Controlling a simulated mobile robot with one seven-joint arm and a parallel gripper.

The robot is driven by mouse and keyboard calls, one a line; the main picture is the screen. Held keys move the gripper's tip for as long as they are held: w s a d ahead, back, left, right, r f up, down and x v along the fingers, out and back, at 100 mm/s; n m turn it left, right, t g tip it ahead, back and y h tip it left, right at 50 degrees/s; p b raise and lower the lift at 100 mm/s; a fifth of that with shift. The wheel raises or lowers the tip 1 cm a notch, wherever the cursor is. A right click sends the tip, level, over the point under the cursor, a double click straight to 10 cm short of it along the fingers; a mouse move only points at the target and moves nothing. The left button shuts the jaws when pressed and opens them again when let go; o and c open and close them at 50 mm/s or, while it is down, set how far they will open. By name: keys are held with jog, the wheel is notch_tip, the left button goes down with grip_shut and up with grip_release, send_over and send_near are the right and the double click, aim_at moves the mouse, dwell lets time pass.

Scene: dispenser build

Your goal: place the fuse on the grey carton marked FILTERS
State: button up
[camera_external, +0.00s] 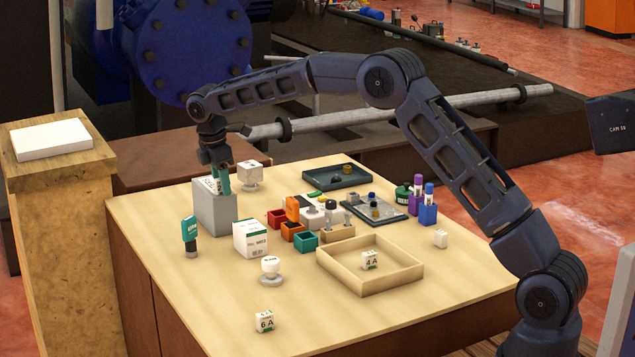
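A grey carton (215,214) stands at the left of the table; dark print shows on its pale top, too small to read as FILTERS. My gripper (221,186) points down with its teal fingers right over the carton's top. I cannot tell whether the fingers touch the carton or hold anything between them. A white block marked 6 A (265,322), which looks like a fuse, stands at the table's front. A similar white block marked 4 A (370,260) sits inside the wooden tray (392,279). The picture does not show which one the task means.
A white carton with a green band (250,239) and a teal object (190,234) stand close to the grey carton. A white knob (270,268) is in front. Small coloured bins (305,241) fill the middle. The table's front left is mostly clear.

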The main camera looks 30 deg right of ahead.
aim_at(215, 180)
notch_tip(215, 180, up, 12)
jog(key=a, duration=0.1)
jog(key=shift+a, duration=0.4)
jog(key=shift+d+r, duration=0.1)
jog(key=shift+r, duration=0.05)
